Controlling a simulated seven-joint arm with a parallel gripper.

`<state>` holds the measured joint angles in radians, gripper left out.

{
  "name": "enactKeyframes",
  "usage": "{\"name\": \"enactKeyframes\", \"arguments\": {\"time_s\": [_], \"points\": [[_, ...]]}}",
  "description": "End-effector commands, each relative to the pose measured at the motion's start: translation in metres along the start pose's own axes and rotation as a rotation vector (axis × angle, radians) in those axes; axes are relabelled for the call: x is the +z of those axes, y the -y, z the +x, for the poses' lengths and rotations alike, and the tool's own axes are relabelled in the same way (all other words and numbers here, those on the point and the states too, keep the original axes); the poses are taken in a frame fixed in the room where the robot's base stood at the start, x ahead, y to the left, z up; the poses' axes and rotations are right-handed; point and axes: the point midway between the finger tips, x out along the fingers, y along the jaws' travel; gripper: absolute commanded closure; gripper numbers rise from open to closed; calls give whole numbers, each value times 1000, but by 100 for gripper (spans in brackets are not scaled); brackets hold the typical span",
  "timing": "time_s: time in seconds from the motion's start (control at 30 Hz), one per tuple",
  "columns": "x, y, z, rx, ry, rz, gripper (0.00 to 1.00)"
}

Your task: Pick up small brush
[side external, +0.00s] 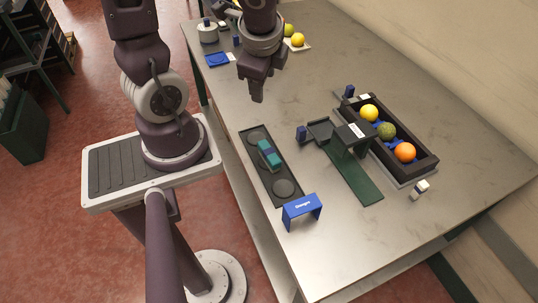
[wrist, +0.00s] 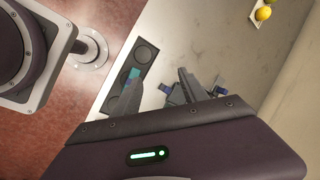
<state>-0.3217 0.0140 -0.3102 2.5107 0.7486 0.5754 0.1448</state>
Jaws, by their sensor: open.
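A small teal block-like item (side external: 269,155), which I take to be the small brush, lies across the middle of the long dark tray (side external: 284,188); its bristles cannot be made out. In the wrist view a bit of teal (wrist: 133,74) shows just beyond one finger, which hides most of it. My gripper (side external: 257,97) hangs above the table, behind the tray in the side view and apart from the brush. In the wrist view my gripper (wrist: 158,86) has its two fingers spread with nothing between them.
A dark stand with a green ramp (side external: 357,180) is to the right. Beyond it, a dark crate (side external: 423,163) holds yellow, green and orange fruit. A small white item (side external: 419,189) lies beside it. The front table surface is clear.

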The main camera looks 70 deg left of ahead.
Motion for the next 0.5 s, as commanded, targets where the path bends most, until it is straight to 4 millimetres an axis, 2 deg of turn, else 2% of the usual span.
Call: {"name": "enactKeyframes", "arguments": {"time_s": [0.03,0.1,0.2,0.33,0.5], "points": [[-2,-8,27,62,7,149,49],[-10,-23,57,141,-44,357,49],[-23,-50,85,242,-155,567,49],[-33,-73,98,310,-262,696,49],[-36,-82,111,322,-283,725,49]]}}
